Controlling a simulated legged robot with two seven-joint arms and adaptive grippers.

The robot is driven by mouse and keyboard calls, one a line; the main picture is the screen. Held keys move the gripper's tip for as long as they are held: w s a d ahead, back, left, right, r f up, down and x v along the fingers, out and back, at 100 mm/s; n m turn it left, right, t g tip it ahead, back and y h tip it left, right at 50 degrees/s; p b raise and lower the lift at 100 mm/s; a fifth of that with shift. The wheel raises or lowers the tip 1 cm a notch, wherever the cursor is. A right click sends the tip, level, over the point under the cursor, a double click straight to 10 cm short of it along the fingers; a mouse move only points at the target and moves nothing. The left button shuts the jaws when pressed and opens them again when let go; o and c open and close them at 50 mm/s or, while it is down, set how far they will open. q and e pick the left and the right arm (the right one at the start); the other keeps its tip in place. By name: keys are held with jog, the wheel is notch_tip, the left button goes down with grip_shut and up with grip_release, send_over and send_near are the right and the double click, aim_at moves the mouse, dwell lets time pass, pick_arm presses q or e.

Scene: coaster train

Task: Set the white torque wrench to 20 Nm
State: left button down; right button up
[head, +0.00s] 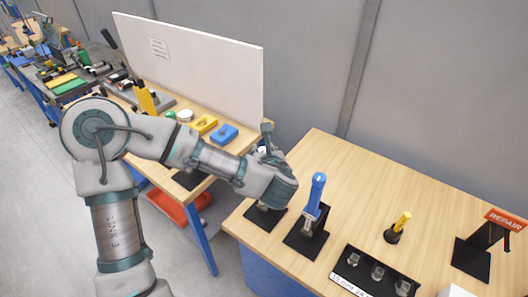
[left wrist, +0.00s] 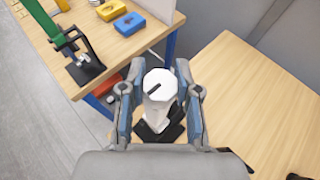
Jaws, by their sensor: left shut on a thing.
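The white torque wrench shows in the left wrist view as a white knob (left wrist: 158,86) with a black mark on its top, above a black stand (left wrist: 160,132). My left gripper (left wrist: 160,78) is shut on this knob, with one finger on each side of it. In the head view my left gripper (head: 272,160) is over the black stand (head: 265,217) at the table's left edge and hides most of the wrench. The scale and its setting cannot be read. My right gripper is in neither view.
A blue torque wrench (head: 317,195) stands upright in a black stand just right of my gripper. A socket tray (head: 345,267), a yellow-handled tool (head: 402,222) and a red repair sign (head: 507,219) are farther right. A white panel (head: 200,65) stands behind my arm.

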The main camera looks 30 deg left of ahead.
pick_arm(q)
jog(key=shift+f, duration=0.2)
dwell(0.3)
jog(key=c, duration=0.8)
grip_release()
jog(key=shift+r, duration=0.1)
jog(key=shift+r, duration=0.1)
jog(key=shift+s+d+r, duration=0.1)
jog(key=shift+s+d, duration=0.1)
jog(key=shift+d, duration=0.05)
jog(key=v, duration=1.1)
jog(key=shift+d, duration=0.15)
jog(key=shift+s, duration=0.1)
